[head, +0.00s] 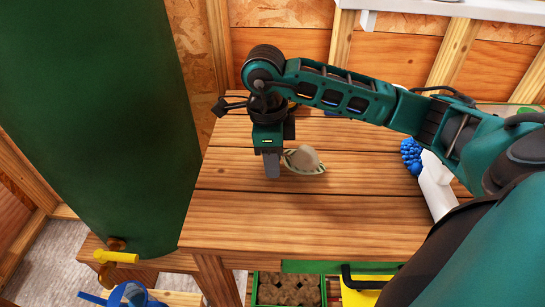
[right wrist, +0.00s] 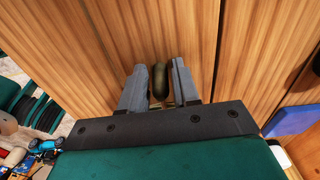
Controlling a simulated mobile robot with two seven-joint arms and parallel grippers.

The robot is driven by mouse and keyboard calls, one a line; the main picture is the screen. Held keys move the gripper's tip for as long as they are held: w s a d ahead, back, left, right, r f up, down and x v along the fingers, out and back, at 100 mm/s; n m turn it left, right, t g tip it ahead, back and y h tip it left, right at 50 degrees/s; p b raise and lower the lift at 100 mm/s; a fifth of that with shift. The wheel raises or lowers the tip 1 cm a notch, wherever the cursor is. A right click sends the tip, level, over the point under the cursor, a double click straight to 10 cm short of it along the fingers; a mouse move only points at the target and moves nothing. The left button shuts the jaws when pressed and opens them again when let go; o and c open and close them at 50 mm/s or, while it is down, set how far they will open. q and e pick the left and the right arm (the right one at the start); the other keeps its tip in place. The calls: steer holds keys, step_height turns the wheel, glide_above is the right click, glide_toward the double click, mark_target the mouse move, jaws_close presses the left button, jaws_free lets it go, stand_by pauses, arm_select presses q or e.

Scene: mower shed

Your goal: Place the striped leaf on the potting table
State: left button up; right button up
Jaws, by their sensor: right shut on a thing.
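The striped leaf (head: 305,168), green and pale striped at its rim with a beige rounded middle, is at the fingers of my right gripper (head: 272,165) in the head view, over the potting table (head: 270,215). My right gripper is shut on its left end. In the right wrist view a narrow olive and brown shape, the leaf seen edge-on (right wrist: 160,80), stands between the two grey fingers (right wrist: 159,88). I cannot tell whether the leaf touches the boards. My left gripper is not in view.
A large green barrel (head: 100,110) with a yellow tap (head: 115,257) stands left of the table. A white item (head: 435,185) and a bumpy blue thing (head: 411,155) are at the table's right. A green tray of brown pots (head: 288,290) is below. The table's front boards are clear.

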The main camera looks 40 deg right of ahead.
steer(key=o, duration=0.5)
steer(key=shift+f, duration=0.2)
steer(key=o, duration=0.5)
steer(key=shift+r, duration=0.1)
steer(key=shift+r, duration=0.2)
steer(key=r, duration=0.3)
steer(key=r+p, duration=0.1)
steer(key=r, duration=0.3)
steer(key=r+p, duration=0.1)
steer(key=r, duration=0.2)
steer(key=shift+w+a+r, duration=0.25)
steer(key=shift+r, duration=0.15)
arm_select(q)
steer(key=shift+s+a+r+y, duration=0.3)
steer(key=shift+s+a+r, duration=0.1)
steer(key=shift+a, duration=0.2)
arm_select(e)
steer(key=shift+r, duration=0.55)
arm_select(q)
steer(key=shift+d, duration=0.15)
arm_select(e)
steer(key=shift+a, duration=0.1)
